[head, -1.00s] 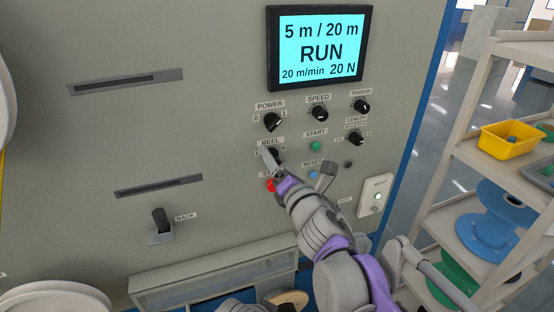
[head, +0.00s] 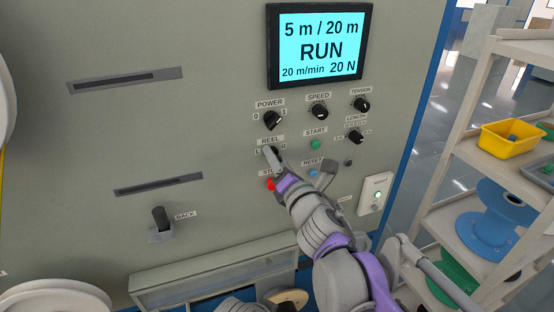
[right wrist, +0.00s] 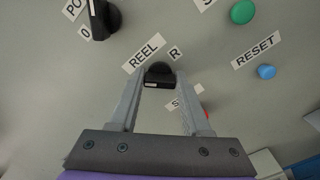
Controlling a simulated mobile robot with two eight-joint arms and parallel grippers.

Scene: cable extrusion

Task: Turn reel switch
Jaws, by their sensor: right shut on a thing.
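The reel switch (right wrist: 159,75) is a black knob on the grey panel, under its REEL label and between the L and R marks. In the right wrist view it sits between the fingertips of my right gripper (right wrist: 158,84), which is shut on it. In the head view the right gripper (head: 272,156) covers most of the switch, and only a dark edge of the knob shows. My left gripper is not in view.
The power knob (head: 272,121) is just above, and the red button (head: 270,184) is close below the fingers. The start button (head: 316,145) and reset button (head: 313,174) are to the right. The screen (head: 321,46) reads RUN, 5 m / 20 m. A shelf rack (head: 480,150) stands at right.

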